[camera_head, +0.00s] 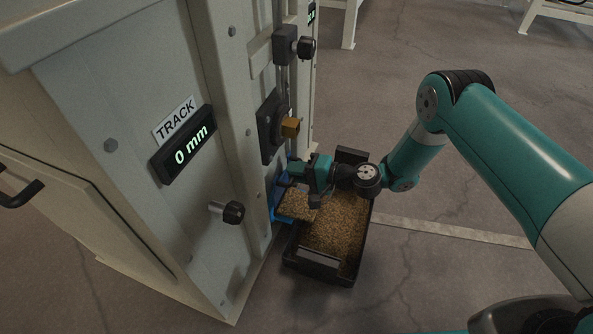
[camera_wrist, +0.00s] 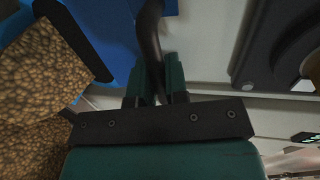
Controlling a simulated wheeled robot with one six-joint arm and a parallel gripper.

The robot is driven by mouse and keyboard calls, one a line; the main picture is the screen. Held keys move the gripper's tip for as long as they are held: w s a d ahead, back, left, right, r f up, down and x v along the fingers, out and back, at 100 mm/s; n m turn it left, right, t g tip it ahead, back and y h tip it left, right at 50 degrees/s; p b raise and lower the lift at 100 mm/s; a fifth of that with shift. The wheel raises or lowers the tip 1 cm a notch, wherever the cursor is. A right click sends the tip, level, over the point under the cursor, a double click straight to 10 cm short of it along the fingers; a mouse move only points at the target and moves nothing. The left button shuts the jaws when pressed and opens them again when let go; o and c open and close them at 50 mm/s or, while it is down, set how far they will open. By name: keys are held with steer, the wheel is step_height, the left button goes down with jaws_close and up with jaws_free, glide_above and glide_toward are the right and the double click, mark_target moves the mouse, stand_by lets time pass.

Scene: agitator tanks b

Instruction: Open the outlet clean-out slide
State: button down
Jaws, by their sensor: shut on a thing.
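The blue outlet slide (camera_head: 279,203) sits low on the side of the pale cabinet, with brown grain beside it. In the wrist view the blue part (camera_wrist: 105,35) fills the upper left. A dark curved handle (camera_wrist: 150,40) rises in front of it and passes between my teal fingers. My gripper (camera_head: 300,180) is at the cabinet's side, above the edge of the grain. It also shows in the wrist view (camera_wrist: 155,85), shut on the dark handle. The gripper and wrist hide the handle in the head view.
A black bin (camera_head: 320,273) of brown grain stands on the floor below my gripper. Open floor lies to the right.

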steer(key=c, duration=1.1)
jaws_free()
steer(key=shift+c, duration=0.2)
steer(key=shift+d, duration=0.1)
steer(key=p+v, duration=0.8)
steer(key=v, duration=0.9)
steer(key=shift+p, duration=0.35)
steer(key=shift+d+f, duration=0.1)
